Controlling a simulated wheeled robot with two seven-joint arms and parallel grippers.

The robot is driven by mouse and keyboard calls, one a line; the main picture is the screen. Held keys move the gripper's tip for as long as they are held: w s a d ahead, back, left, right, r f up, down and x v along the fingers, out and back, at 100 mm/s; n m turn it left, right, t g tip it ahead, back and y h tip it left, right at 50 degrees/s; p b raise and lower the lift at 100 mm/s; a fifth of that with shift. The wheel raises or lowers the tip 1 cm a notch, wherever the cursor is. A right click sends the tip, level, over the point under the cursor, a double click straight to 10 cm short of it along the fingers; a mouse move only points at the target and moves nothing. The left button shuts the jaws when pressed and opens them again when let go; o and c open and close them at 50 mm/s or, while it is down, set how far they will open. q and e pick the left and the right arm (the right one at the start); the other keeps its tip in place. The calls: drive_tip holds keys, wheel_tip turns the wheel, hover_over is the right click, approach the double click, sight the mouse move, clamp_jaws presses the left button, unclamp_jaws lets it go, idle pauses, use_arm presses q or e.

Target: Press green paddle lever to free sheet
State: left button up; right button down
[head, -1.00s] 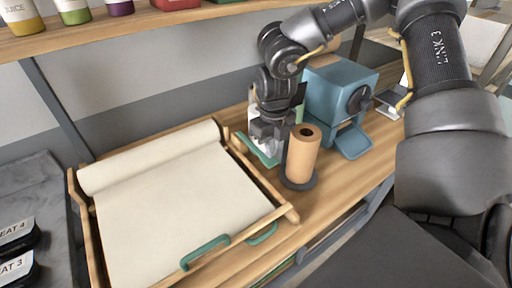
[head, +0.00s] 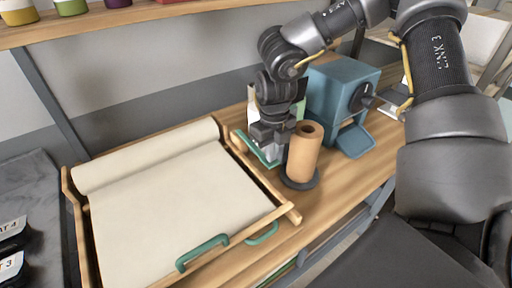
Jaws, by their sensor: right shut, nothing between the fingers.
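A green paddle lever (head: 256,149) shows low behind the roll stand, at the right side of the paper frame. My right gripper (head: 272,150) is shut and empty, pointing down right over the lever. I cannot tell whether its fingertips touch the lever. A wide sheet of cream paper (head: 175,200) lies in a wooden frame (head: 284,211), with its roll (head: 148,155) at the back. My left gripper is not in view.
A brown cardboard roll (head: 304,155) stands on a dark round base (head: 300,181) close to my right gripper. A blue machine with a crank (head: 335,95) stands behind it. Green handles (head: 203,252) are at the frame's front. A shelf (head: 90,27) with jars runs overhead.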

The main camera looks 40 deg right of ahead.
idle(0.3)
wheel_tip(320, 180, up, 11)
drive_tip(key=p, duration=0.5)
idle(0.5)
idle(0.5)
